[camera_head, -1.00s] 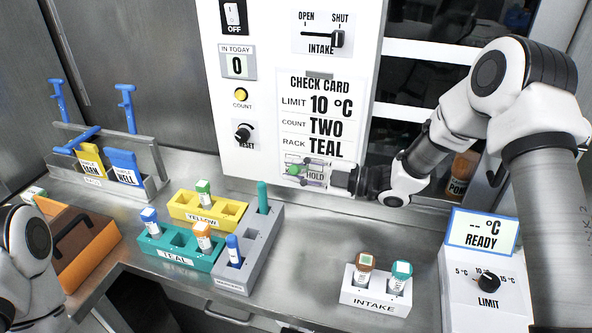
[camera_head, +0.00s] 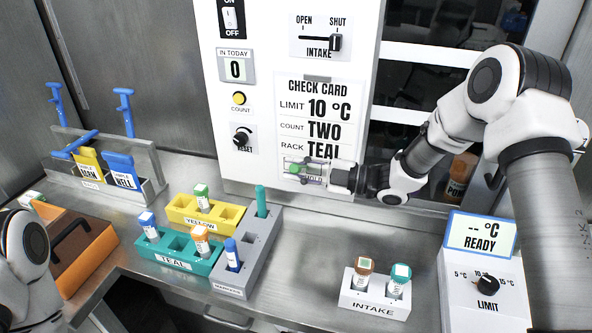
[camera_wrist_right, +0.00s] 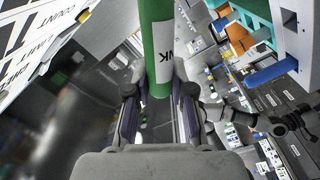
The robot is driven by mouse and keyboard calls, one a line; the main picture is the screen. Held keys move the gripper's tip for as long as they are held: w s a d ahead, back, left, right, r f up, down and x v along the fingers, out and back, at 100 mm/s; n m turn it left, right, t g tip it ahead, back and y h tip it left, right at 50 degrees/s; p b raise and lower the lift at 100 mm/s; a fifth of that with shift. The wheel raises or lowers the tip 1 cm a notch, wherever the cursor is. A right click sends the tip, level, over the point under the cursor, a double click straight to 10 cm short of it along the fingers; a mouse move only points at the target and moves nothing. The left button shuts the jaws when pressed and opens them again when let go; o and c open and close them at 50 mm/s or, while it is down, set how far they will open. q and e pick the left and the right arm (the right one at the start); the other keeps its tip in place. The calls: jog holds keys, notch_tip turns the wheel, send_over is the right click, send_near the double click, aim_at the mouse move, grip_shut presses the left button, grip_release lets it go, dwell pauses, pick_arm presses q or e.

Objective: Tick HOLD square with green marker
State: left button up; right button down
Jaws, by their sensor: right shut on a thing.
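The check card (camera_head: 305,100) hangs on the white panel with its LIMIT, COUNT and RACK lines showing. My right gripper (camera_head: 308,170) is at the card's bottom row, shut on the green marker (camera_head: 296,169). The marker also shows in the right wrist view (camera_wrist_right: 157,45), a green barrel with a white label, between the fingers. The gripper covers most of the HOLD row, so the HOLD square and any mark in it are hidden. I cannot tell whether the marker's tip touches the card.
Below the card stand a yellow rack (camera_head: 184,213), a teal rack (camera_head: 206,265) and a grey marker holder (camera_head: 262,240) with a teal and a blue marker. The white intake rack (camera_head: 375,303) holds two tubes. A limit box (camera_head: 470,285) stands at the right.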

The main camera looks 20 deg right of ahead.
jog(key=shift+p+v, duration=0.6)
jog(key=shift+v, duration=0.95)
jog(key=shift+s+d, duration=0.3)
jog(key=shift+d, duration=0.1)
jog(key=shift+w+a, duration=0.15)
jog(key=shift+a, duration=0.05)
jog(key=b+x, duration=0.2)
jog(key=shift+w+a+f, duration=0.1)
jog(key=shift+w+a, duration=0.45)
jog(key=shift+a, duration=0.1)
jog(key=s+a+b, duration=0.1)
jog(key=s+a, duration=0.2)
jog(key=s, duration=0.2)
jog(key=shift+a, duration=0.15)
